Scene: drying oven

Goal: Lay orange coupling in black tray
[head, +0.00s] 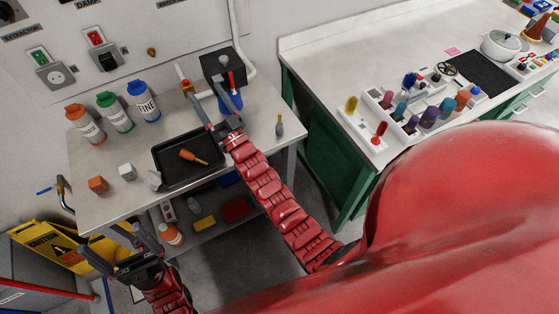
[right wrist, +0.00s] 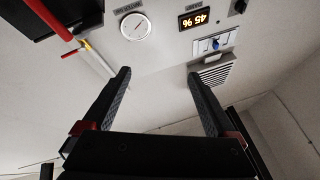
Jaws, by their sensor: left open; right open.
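The black tray (head: 172,181) lies on the metal table. An orange piece with a thin pale end (head: 190,156) lies inside it; it looks like a handled tool. A small orange block (head: 97,184) sits on the table left of the tray; I cannot tell which orange piece is the coupling. My left gripper (head: 108,236) is open and empty by the table's front left edge, nearer me than the orange block. My right gripper (head: 204,96) is open above the table, behind the tray's right side. In the right wrist view its fingers (right wrist: 160,82) are apart with nothing between them.
Orange, green and blue bottles (head: 115,112) stand at the table's back left. A white cube (head: 127,172) sits left of the tray. A yellow sign (head: 55,248) stands left below.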

